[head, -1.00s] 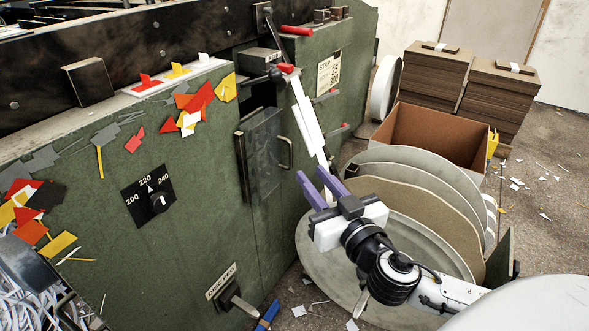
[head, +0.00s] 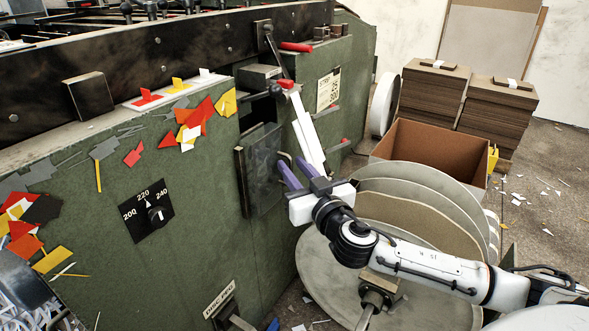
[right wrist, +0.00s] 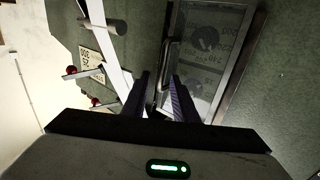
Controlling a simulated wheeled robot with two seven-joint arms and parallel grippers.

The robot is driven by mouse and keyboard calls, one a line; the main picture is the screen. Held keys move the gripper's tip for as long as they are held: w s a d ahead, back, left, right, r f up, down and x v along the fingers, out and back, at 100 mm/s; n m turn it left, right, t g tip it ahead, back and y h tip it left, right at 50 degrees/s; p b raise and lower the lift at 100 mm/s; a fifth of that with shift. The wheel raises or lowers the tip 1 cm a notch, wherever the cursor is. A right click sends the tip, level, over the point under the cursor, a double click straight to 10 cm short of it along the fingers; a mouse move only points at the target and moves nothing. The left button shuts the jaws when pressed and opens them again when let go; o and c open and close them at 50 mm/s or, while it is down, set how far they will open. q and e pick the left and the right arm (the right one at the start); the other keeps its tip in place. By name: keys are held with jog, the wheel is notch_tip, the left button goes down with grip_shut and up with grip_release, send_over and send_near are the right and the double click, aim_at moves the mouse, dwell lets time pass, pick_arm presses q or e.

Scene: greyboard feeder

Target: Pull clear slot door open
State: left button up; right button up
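The clear slot door (head: 262,168) is a dark-framed see-through panel on the green machine's side. It looks closed, and its grey bar handle (head: 285,156) is on its right part. My right gripper (head: 289,163) has purple fingers, is open, and points at the handle. In the right wrist view, the door (right wrist: 208,55) shows marked sheets behind its pane. There the handle (right wrist: 168,58) lines up with the gap between the fingertips (right wrist: 161,78). I cannot tell whether the fingers touch it. My left gripper is out of view.
A white lever (head: 307,130) with a red end stands just right of the door. A dial (head: 155,213) is on the machine's left.

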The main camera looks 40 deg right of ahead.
grip_shut()
dwell(1.4)
